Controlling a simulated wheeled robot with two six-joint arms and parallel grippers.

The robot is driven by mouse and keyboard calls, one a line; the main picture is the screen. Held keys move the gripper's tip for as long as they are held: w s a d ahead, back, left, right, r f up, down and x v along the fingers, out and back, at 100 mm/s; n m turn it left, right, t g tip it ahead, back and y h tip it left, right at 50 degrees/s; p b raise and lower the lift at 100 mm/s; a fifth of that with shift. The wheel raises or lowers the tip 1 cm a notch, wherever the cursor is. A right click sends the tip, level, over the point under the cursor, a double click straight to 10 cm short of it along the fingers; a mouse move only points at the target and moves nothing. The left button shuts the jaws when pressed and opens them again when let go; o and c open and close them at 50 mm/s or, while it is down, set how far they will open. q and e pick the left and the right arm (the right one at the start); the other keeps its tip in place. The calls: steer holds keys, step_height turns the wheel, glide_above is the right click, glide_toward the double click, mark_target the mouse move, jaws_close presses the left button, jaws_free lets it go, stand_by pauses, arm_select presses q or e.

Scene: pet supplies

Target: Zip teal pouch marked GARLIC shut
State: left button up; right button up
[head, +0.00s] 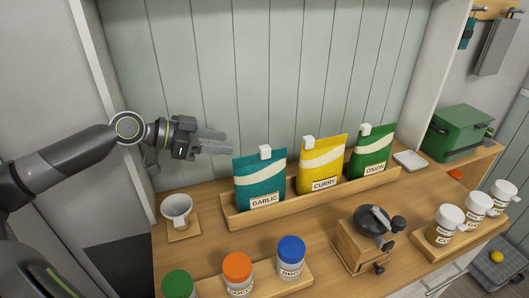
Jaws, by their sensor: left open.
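The teal pouch marked GARLIC (258,186) stands upright at the left end of a wooden tray (233,216). Whether the pouch's top is closed is too small to tell. My right gripper is not in view.
A yellow CURRY pouch (321,166) and a green ONION pouch (371,154) stand in the same tray. A white cup (177,208) is at left. A grinder (365,238) and jars with orange (237,268) and blue (291,251) lids stand in front. The wall is close behind.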

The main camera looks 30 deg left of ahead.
mark_target(261, 147)
arm_select(q)
steer(key=shift+x, duration=1.8)
steer(key=p+x, duration=0.2)
steer(key=x, duration=0.4)
steer(key=shift+w+d+f, duration=0.15)
steer(key=shift+w+d, duration=0.05)
steer(key=shift+w, duration=0.15)
steer(key=shift+p+x, duration=0.3)
steer(key=shift+x, duration=0.8)
steer(key=shift+a+f, duration=0.1)
steer(key=shift+s, duration=0.1)
jaws_close()
